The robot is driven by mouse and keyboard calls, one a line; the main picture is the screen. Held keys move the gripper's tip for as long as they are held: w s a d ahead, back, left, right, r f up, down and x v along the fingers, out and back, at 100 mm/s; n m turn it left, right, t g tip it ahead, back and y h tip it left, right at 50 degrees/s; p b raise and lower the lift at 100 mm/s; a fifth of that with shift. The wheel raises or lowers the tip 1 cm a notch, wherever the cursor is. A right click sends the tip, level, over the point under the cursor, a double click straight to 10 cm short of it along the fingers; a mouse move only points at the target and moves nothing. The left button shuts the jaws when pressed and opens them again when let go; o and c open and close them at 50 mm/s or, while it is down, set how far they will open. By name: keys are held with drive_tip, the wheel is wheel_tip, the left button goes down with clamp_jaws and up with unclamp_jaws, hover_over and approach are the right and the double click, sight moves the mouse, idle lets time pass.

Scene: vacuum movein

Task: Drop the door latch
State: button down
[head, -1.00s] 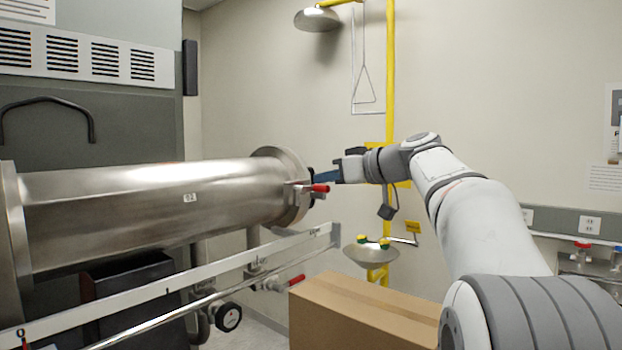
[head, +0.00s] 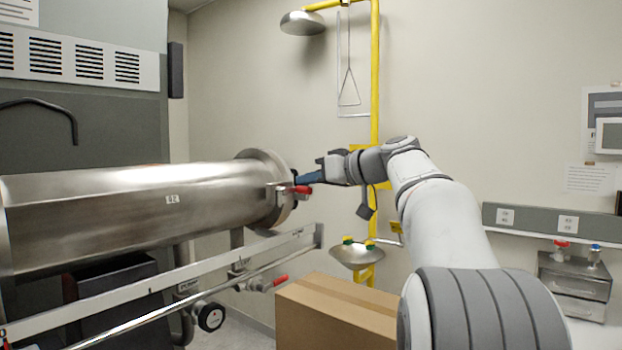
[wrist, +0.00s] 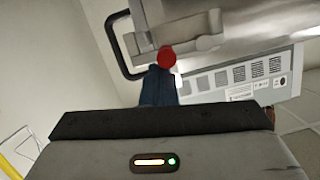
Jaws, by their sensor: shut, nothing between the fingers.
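The door latch (head: 298,189) is a red-tipped handle on the end flange of the steel cylinder (head: 130,210). In the wrist view its round red end (wrist: 166,57) faces the camera, beside a grey metal bracket (wrist: 190,38). My gripper (head: 304,177) is shut with nothing between its blue fingers. The fingertips are at the flange, just above and beside the red handle in the head view. In the wrist view the blue fingers (wrist: 159,86) end right at the red knob. I cannot tell whether they touch it. The door's face is turned away from the head view.
A white rail (head: 160,290) runs below the cylinder, with another red handle (head: 280,280) under it. A cardboard box (head: 335,312) stands below my arm. A yellow shower pipe (head: 374,90) and an eyewash bowl (head: 355,257) stand behind.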

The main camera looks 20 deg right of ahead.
drive_tip(key=s+d+r, duration=0.6)
drive_tip(key=s, duration=0.2)
drive_tip(key=s+a+f+m+g+h, duration=0.25)
drive_tip(key=a+f, duration=0.35)
drive_tip(key=f, duration=0.4)
drive_tip(key=s+a+f+m+g+h, duration=0.1)
drive_tip(key=s+a+f+m+g, duration=0.3)
drive_tip(key=f, duration=0.6)
drive_tip(key=s+a+f+g+h, duration=0.1)
drive_tip(key=s+a+f+h, duration=0.1)
drive_tip(key=s+f, duration=0.7)
drive_tip(key=s+a+f+n+g+h, duration=0.1)
drive_tip(key=s+f, duration=0.7)
drive_tip(key=f, duration=0.8)
drive_tip(key=a+h, duration=0.1)
drive_tip(key=h, duration=0.1)
drive_tip(key=shift+s+a+g+h, duration=0.3)
drive_tip(key=shift+s+g+h, duration=0.05)
drive_tip(key=shift+s, duration=0.05)
